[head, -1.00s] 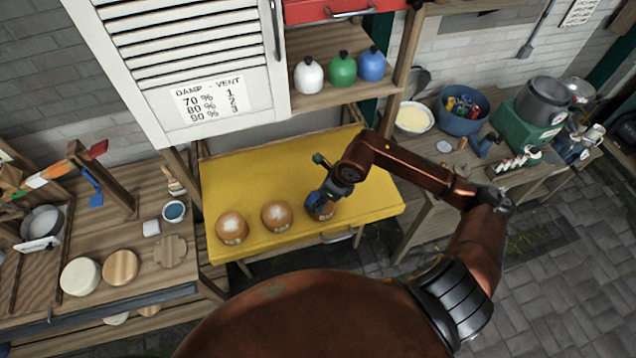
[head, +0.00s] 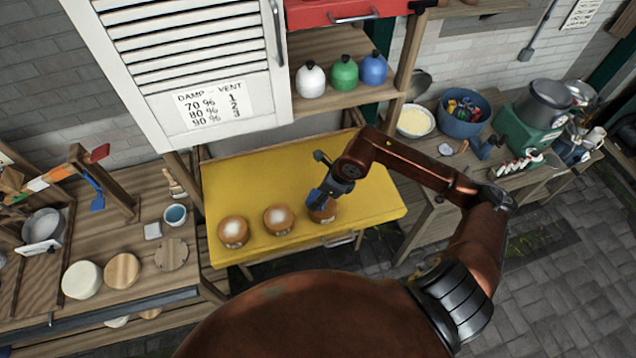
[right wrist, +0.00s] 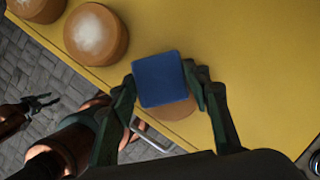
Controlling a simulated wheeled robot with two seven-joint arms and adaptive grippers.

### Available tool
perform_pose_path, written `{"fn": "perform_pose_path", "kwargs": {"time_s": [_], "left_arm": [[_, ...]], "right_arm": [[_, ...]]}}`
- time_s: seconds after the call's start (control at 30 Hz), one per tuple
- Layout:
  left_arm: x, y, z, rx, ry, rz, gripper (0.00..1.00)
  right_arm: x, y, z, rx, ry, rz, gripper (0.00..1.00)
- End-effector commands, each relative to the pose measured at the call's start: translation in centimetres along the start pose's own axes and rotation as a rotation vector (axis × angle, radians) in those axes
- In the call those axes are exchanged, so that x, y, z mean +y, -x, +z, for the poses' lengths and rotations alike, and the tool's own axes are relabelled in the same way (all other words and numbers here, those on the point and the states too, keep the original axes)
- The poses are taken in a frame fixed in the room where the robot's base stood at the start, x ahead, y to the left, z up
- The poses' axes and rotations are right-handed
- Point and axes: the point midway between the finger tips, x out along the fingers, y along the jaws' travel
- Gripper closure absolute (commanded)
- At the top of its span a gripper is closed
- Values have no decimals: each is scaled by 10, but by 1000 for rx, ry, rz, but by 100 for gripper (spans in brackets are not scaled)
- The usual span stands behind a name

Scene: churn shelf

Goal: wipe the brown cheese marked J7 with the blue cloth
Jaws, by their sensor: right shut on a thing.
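Three round brown cheeses stand in a row on the yellow board: the left cheese (head: 233,231), the middle cheese (head: 278,219) and the right cheese (head: 322,214). The left and middle ones have whitish patches on top. Their small front labels are too small to read. My right gripper (head: 320,196) is shut on the blue cloth (right wrist: 159,79), over the right cheese. In the right wrist view, the cloth hides most of that cheese's top (right wrist: 176,108); whether they touch is unclear. My left gripper (right wrist: 42,103) shows small at the left edge there, its fingers apart.
The yellow board (head: 240,170) is clear behind the cheeses. White, green and blue bottles (head: 344,72) stand on the shelf above. A bench at right holds a blue bowl (head: 465,125).

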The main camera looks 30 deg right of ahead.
Motion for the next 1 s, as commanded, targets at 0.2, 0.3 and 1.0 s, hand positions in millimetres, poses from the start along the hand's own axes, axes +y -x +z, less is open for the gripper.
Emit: {"fn": "perform_pose_path", "kwargs": {"time_s": [0.2, 0.3, 1.0], "left_arm": [[3, 12, 29, -37, 7, 2, 60], [3, 16, 38, -49, 9, 3, 60], [0, 25, 12, -17, 4, 1, 60]], "right_arm": [[0, 20, 8, 2, 1, -1, 82], [0, 28, 12, 1, 3, -1, 82], [1, 55, 26, 1, 5, 3, 82]]}}
